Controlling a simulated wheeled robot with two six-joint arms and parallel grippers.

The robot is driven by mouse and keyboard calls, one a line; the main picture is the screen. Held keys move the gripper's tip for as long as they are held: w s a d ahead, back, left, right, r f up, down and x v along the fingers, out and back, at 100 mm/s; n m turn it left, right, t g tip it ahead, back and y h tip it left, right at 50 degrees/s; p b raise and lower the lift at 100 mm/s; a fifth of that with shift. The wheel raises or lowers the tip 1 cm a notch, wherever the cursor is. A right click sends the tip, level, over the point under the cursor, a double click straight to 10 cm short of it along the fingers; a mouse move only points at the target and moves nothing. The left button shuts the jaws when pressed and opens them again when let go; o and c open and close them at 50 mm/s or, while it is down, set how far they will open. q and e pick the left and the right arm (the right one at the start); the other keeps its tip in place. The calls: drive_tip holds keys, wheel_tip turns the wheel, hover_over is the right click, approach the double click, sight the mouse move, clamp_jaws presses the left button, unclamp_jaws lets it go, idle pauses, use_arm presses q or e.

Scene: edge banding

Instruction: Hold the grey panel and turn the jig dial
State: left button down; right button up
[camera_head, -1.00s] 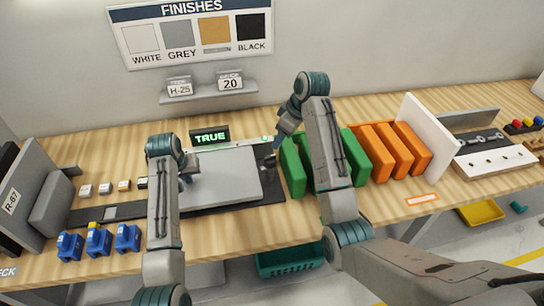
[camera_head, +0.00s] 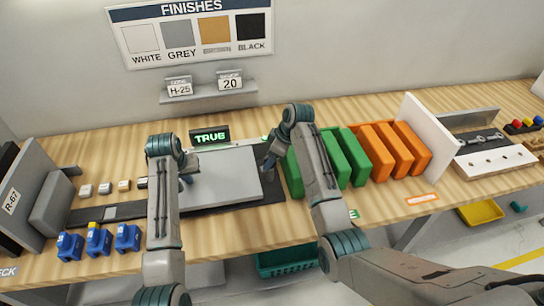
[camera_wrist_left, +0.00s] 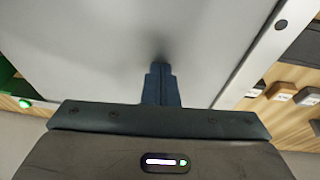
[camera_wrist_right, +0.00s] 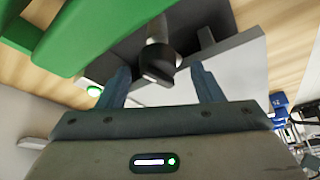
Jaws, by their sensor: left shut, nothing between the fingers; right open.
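The grey panel (camera_head: 225,180) lies flat on the dark jig on the bench. My left gripper (camera_head: 187,181) is over the panel's left part, fingers shut and empty; in the left wrist view the closed fingertips (camera_wrist_left: 160,68) point down at the panel, at or very near its surface. The black jig dial (camera_wrist_right: 157,62) shows in the right wrist view. My right gripper (camera_wrist_right: 162,78) is open, its fingers on either side of the dial's near part; whether they touch it is unclear. In the head view my right gripper (camera_head: 268,163) is at the panel's right end and hides the dial.
Green bins (camera_head: 351,157) and orange bins (camera_head: 395,150) stand right of the jig, close to my right gripper. A lit display (camera_head: 210,137) reads TRUE behind the panel. Blue pieces (camera_head: 98,241) stand at the front left. Bench in front of the bins is mostly clear.

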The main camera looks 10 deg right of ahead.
use_arm(q)
drive_tip(key=shift+s+f, duration=0.2)
drive_tip(key=shift+f, duration=0.2)
use_arm(e)
drive_tip(key=shift+a+f, duration=0.1)
drive_tip(key=shift+f, duration=0.25)
drive_tip(key=c, duration=1)
drive_tip(key=shift+a+m+t+h, duration=0.1)
drive_tip(key=shift+m+t+h, duration=0.3)
drive_tip(key=shift+m, duration=1.1)
